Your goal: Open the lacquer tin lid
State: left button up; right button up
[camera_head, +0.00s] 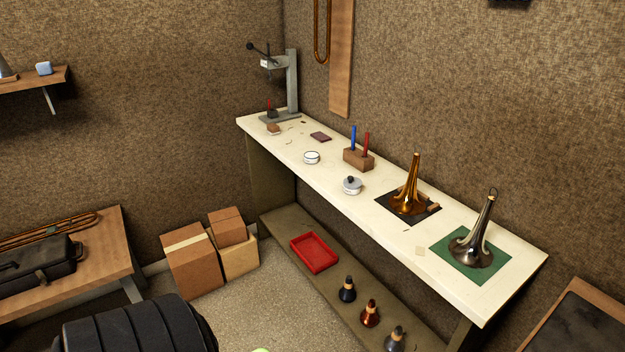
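A small round silver tin (352,186) with a dark knob on its lid stands on the long cream workbench (340,208), near its front edge at mid-length. The lid looks seated on it. A second low round tin (312,158) with a flat white top stands further left on the same bench. I cannot tell which of the two is the lacquer tin. Neither of my grippers is in view.
A wooden block (358,160) with blue and red upright tools stands behind the tins. A brass bell (408,197) and a silver bell (471,249) stand to the right. A drill press (292,82) is at the far end. A red tray (315,253) is on the lower shelf.

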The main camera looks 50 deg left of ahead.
aim_at(350, 182)
jog(key=i+j+u, duration=0.1)
jog(key=u, duration=1.2)
jog(key=j, duration=0.1)
